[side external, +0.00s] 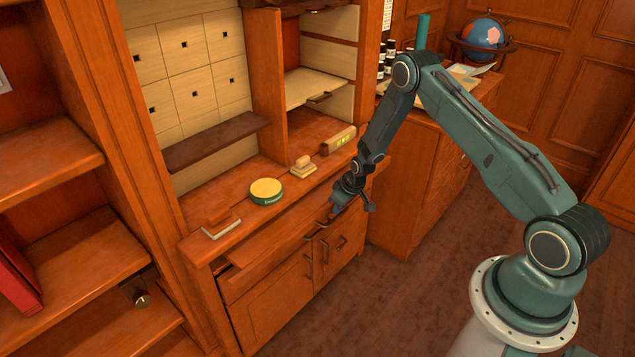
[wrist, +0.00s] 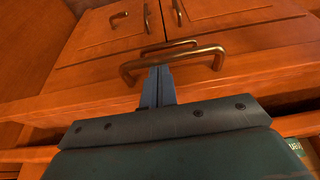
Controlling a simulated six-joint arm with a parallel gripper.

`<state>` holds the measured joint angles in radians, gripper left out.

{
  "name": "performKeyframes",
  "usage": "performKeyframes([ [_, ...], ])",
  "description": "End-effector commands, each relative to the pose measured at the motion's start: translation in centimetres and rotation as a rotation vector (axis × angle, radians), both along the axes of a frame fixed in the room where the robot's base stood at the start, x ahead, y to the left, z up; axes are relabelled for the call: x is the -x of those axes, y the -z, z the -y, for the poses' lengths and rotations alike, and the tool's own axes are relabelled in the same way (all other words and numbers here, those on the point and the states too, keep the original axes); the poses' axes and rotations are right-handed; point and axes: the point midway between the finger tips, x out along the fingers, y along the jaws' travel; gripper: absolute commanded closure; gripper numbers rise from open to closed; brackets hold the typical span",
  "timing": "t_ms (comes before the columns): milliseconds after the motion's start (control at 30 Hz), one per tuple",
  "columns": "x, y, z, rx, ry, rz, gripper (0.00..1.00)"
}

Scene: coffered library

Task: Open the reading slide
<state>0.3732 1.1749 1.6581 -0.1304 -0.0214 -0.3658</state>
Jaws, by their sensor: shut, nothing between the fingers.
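The reading slide (side external: 266,262) is the long wooden front below the counter of the cabinet in the side view. It stands out a little from under the counter edge, with a dark gap at its left end. A brass bar handle (wrist: 203,55) crosses the wrist view. My gripper (side external: 335,209) is low in front of the cabinet, at the slide's handle. In the wrist view its fingers (wrist: 158,82) are together and empty, with their tips at the bar. I cannot tell whether they touch it or pass behind it.
Cupboard doors (side external: 275,304) with bar handles are below the slide. A round green tin (side external: 266,191), a wooden stamp (side external: 303,167) and a wood-topped block (side external: 221,224) stand on the counter. Open shelves (side external: 80,250) are at the left. The floor (side external: 400,290) in front is clear.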

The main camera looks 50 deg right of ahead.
Motion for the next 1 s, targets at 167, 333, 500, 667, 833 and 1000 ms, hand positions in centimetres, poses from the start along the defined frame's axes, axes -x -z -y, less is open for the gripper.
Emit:
performKeyframes([
  [167,3.6,0.1,0.0,-0.002,0.003,-0.009,1.0],
  [333,6.9,0.2,0.0,-0.003,0.003,-0.01,1.0],
  [500,10.5,0.1,0.0,-0.003,0.005,-0.01,1.0],
  [667,14.1,0.1,0.0,-0.005,0.005,-0.01,1.0],
  [833,17.3,0.1,0.0,-0.004,0.006,-0.008,1.0],
  [1000,19.5,0.1,0.0,-0.002,0.003,-0.007,1.0],
])
